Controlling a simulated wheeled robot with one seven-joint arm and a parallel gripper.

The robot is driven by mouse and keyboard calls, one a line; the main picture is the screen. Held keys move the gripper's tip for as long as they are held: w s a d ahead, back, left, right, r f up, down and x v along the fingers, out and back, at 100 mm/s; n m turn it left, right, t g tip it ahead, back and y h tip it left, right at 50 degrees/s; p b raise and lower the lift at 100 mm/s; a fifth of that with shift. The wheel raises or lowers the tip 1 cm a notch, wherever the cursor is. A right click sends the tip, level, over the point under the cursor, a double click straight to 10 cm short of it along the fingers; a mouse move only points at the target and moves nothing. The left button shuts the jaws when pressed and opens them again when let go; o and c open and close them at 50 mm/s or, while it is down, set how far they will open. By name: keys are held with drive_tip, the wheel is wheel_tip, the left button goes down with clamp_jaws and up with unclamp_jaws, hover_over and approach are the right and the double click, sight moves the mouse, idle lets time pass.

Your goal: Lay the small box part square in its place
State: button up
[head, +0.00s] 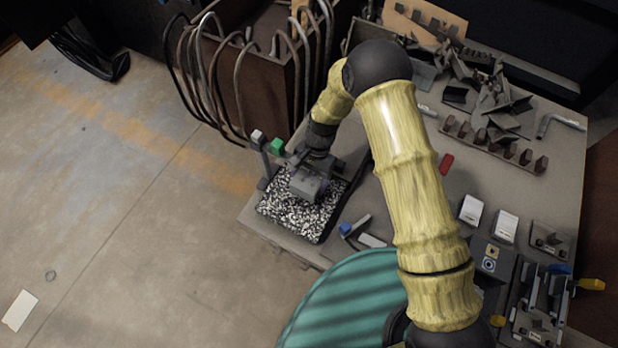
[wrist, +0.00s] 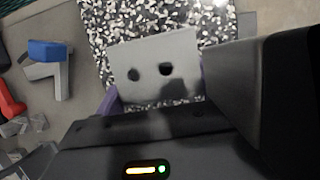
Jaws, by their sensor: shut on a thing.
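The small box part (wrist: 156,72) is a grey block with two dark round holes in the face seen in the wrist view. In the head view the grey part (head: 306,187) shows under my gripper (head: 312,172), over the speckled black-and-white pad (head: 290,215). My gripper (wrist: 155,100) is shut on the part, with purplish finger pads at its sides in the wrist view. The speckled pad (wrist: 105,30) lies behind the part there. I cannot tell whether the part touches the pad. The part's lower side is hidden.
A post with a white block (head: 257,136) and a green block (head: 277,146) stand at the pad's back left. A blue-tipped bracket (head: 352,228) lies right of the pad. Brackets and white stacks (head: 471,210) fill the table's right. A brown bin with hoses (head: 255,85) stands behind.

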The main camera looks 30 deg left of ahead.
drive_tip(key=shift+f, duration=0.7)
idle(0.5)
idle(0.4)
drive_tip(key=o, duration=1.2)
drive_tip(key=shift+c, duration=0.2)
drive_tip(key=p+v, duration=0.3)
drive_tip(key=v, duration=1.4)
drive_tip(key=shift+r, duration=0.25)
drive_tip(key=shift+w, duration=0.1)
